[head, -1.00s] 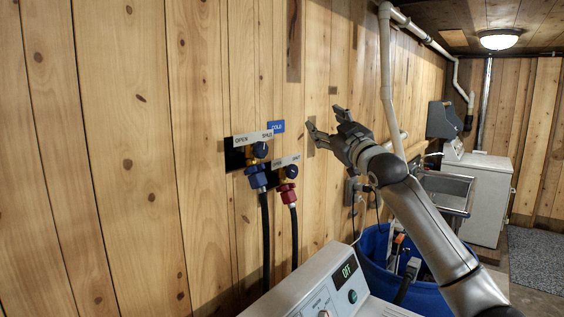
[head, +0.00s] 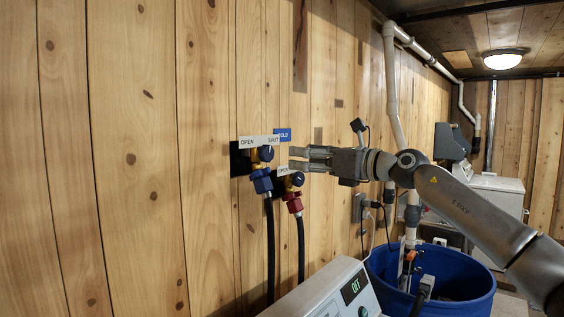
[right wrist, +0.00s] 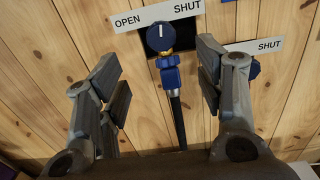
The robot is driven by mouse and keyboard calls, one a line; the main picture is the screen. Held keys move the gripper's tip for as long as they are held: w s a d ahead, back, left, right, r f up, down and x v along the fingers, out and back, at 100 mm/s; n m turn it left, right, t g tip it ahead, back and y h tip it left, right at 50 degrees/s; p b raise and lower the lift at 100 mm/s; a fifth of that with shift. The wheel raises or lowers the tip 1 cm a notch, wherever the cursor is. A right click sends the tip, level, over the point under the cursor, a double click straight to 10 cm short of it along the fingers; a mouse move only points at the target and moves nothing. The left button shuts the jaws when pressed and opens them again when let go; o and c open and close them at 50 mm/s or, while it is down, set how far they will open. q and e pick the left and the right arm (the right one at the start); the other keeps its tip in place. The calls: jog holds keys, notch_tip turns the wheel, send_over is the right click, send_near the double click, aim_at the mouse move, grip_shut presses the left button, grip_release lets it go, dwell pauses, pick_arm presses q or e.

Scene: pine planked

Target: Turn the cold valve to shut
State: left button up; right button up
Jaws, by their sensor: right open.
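The cold valve has a round dark blue knob (head: 266,153) on a brass body, with a blue coupling (head: 261,181) and a black hose below. A white OPEN/SHUT label and a blue COLD sign (head: 283,135) are above it. In the right wrist view the knob (right wrist: 163,38) has a white mark pointing up, between the two words. My right gripper (head: 292,158) is open and empty, just right of the knob in the head view. In the right wrist view its fingers spread to either side below the knob, apart from it. My left gripper is out of view.
A second valve with a red coupling (head: 293,202) is close to the right, partly behind my right gripper in the head view. A white machine with a lit display (head: 354,287) stands below. A blue tub (head: 470,300) is at the right.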

aim_at(269, 154)
jog(key=p+x, duration=0.5)
jog(key=x, duration=0.4)
jog(key=shift+w+a+p, duration=0.1)
jog(key=shift+p, duration=0.2)
jog(key=shift+w+a+f+p, duration=0.25)
jog(key=shift+w+a+p, duration=0.15)
jog(key=shift+w+a, duration=0.15)
jog(key=c, duration=1)
jog(key=shift+r+m+p, duration=0.25)
jog(key=shift+m+p, duration=0.45)
jog(key=m+p, duration=0.2)
jog(key=m, duration=0.2)
jog(key=shift+s+f, duration=0.1)
